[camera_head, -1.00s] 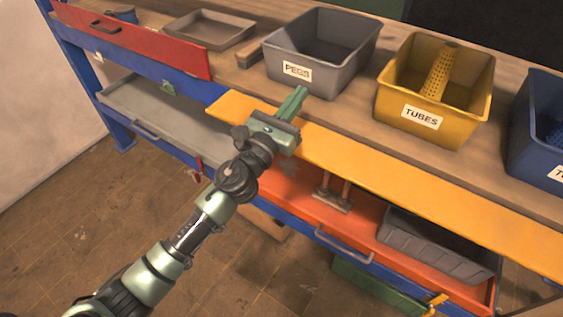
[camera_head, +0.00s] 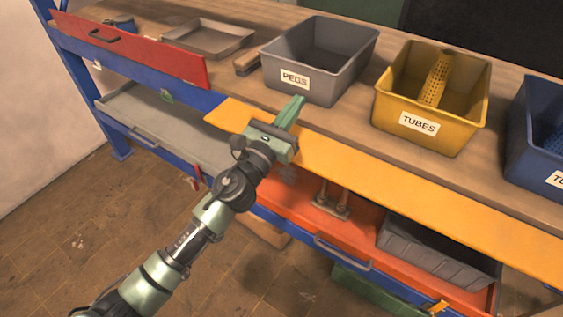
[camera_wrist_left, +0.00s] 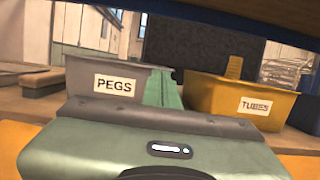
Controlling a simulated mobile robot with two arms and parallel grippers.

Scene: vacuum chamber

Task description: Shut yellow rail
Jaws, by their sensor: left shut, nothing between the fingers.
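The yellow rail (camera_head: 420,208) is a long flat board along the front of the workbench, below the grey and yellow bins. It sticks out from the bench edge over the open orange drawer. Parts of it show at the lower edges of the left wrist view (camera_wrist_left: 300,164). My left gripper (camera_head: 292,108) is shut and empty. Its green fingers point toward the grey PEGS bin, and it covers part of the rail near the rail's left end. I cannot tell whether it touches the rail. The fingers also show in the left wrist view (camera_wrist_left: 162,90). My right gripper is not in view.
A red rail (camera_head: 130,48) stands upright at the left. The grey PEGS bin (camera_head: 290,90), yellow TUBES bin (camera_head: 415,138) and a blue bin (camera_head: 530,165) stand behind the yellow rail. Below are an open grey drawer (camera_head: 150,115) and the orange drawer (camera_head: 290,205).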

